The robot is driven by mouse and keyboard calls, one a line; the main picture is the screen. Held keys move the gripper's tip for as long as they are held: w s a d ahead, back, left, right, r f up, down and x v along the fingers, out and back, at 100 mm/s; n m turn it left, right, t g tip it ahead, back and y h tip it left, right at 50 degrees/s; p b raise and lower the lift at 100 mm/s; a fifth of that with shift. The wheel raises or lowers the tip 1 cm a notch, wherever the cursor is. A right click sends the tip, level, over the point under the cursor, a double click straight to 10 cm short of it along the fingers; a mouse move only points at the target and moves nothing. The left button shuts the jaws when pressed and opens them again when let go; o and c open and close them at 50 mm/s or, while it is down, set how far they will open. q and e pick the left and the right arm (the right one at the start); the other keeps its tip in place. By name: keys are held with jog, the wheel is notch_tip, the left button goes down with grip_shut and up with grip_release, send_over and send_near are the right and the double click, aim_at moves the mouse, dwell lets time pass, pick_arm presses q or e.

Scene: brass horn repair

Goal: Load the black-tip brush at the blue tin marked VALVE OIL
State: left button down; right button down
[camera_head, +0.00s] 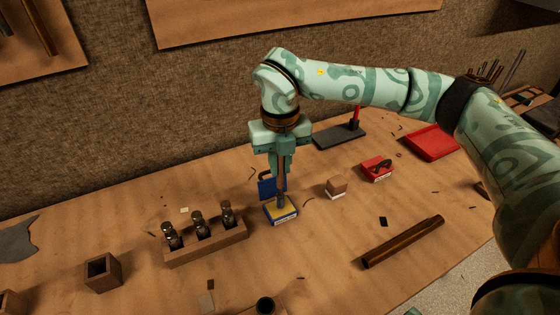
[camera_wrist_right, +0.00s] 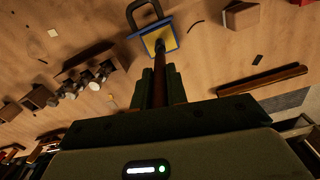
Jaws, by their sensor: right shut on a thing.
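A blue tin (camera_head: 281,213) with a yellow top and a white label on its front stands on the bench; the label's words are too small to read. It also shows in the wrist view (camera_wrist_right: 168,34), with a dark loop beyond it. My right gripper (camera_head: 282,172) points down above the tin and is shut on a brush (camera_wrist_right: 160,85) with a brown handle, held roughly upright. The brush's lower end appears to meet the yellow top; I cannot tell how firmly it touches, and its tip colour is unclear. My left gripper is not in view.
A wooden rack (camera_head: 207,247) with dark-capped bottles stands left of the tin. A brown tube (camera_head: 404,241) lies at front right. A wooden box (camera_head: 103,272) stands left.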

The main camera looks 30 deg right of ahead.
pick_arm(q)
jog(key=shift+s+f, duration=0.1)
pick_arm(e)
jog(key=shift+f, duration=0.45)
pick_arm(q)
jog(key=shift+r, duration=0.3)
pick_arm(e)
jog(key=shift+s+f, duration=0.1)
jog(key=shift+f, duration=0.05)
dwell(1.4)
pick_arm(q)
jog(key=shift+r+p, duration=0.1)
jog(key=shift+p, duration=0.2)
